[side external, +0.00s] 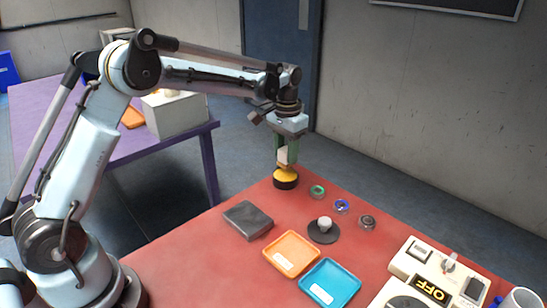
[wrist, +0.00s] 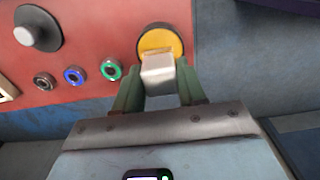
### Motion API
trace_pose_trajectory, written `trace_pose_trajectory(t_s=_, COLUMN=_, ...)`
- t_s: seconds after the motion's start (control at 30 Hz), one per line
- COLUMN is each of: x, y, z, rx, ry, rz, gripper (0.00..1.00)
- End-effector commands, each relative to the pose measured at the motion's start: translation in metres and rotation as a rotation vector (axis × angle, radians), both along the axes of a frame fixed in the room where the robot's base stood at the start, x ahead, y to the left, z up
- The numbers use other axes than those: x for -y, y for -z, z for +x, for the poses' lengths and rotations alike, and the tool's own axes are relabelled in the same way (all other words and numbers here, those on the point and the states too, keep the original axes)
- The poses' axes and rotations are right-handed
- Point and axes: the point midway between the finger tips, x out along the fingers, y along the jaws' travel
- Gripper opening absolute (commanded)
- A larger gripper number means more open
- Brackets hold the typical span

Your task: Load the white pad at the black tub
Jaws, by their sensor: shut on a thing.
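My gripper (side external: 287,153) has green fingers and points down at the far corner of the red table. It is shut on the white pad (wrist: 158,72), a small pale block, which also shows between the fingers in the side view (side external: 284,157). The black tub (side external: 286,184) stands directly below, a low round dark container with a yellow top. In the wrist view the tub's yellow face (wrist: 162,41) lies just beyond the pad, whose far end overlaps it and looks tan. I cannot tell whether the pad touches the yellow.
Green, blue and grey rings (side external: 342,206) and a black disc with a white knob (side external: 323,236) lie right of the tub. A dark grey box (side external: 248,219), orange tray (side external: 291,253), blue tray (side external: 330,283) and device reading OFF (side external: 430,290) are nearer. The table edge is close behind the tub.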

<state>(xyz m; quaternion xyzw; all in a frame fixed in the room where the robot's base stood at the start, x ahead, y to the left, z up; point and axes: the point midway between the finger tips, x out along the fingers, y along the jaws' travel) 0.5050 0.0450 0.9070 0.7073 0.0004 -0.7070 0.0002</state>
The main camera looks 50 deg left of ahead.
Motion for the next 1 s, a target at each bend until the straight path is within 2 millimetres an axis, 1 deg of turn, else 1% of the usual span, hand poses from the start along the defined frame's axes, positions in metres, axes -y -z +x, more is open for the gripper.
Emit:
trace_pose_trajectory(t_s=0.3, x=0.000, y=-0.024, z=0.000, rx=0.000, ry=0.000, rz=0.000, gripper=0.16)
trace_pose_trajectory(t_s=0.5, x=0.000, y=-0.036, z=0.000, rx=0.000, ry=0.000, rz=0.000, gripper=0.16)
trace_pose_trajectory(t_s=0.67, x=0.000, y=-0.039, z=0.000, rx=0.000, ry=0.000, rz=0.000, gripper=0.16)
trace_pose_trajectory(t_s=1.0, x=0.000, y=-0.039, z=0.000, rx=0.000, ry=0.000, rz=0.000, gripper=0.16)
